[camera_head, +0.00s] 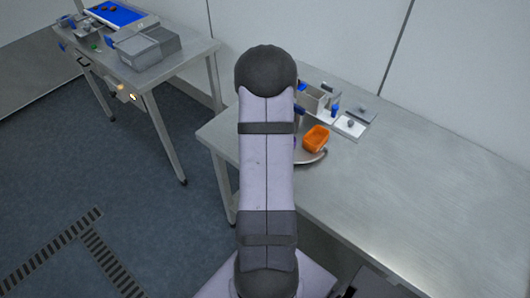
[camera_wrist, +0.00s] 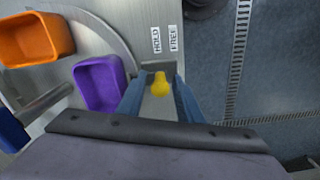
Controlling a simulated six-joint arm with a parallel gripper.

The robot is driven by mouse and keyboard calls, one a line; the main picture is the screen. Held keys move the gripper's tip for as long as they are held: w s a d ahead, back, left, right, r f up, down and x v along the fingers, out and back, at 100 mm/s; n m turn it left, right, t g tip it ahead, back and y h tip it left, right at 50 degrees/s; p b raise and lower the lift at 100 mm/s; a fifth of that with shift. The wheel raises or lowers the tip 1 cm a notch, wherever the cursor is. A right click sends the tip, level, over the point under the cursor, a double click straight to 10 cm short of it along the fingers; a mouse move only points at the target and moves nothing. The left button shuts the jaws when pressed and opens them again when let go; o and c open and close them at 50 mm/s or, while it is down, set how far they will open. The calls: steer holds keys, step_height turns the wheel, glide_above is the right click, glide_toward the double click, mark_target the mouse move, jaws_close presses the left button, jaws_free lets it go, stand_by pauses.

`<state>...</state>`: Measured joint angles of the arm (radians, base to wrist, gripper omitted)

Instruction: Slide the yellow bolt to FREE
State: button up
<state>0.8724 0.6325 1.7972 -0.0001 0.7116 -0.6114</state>
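The yellow bolt (camera_wrist: 160,86) shows in the wrist view at the edge of a metal plate. It sits below the labels HOLD (camera_wrist: 156,40) and FREE (camera_wrist: 173,38), nearer in line with HOLD. My gripper (camera_wrist: 160,78) has its two blue fingers apart, one on each side of the bolt, with visible gaps; I see no clear contact. In the head view my own arm hides the gripper and the bolt.
An orange bin (camera_wrist: 35,38) and a purple bin (camera_wrist: 100,82) stand on a round metal turntable (camera_wrist: 100,30), left of the bolt. In the head view, small fixtures (camera_head: 350,125) stand behind it. The steel table (camera_head: 430,195) is clear to the right.

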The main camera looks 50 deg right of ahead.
steer(key=shift+c, duration=0.6)
jaws_close()
steer(key=shift+a, duration=1.7)
jaws_free()
steer(key=shift+o, duration=0.6)
steer(key=shift+a, duration=0.1)
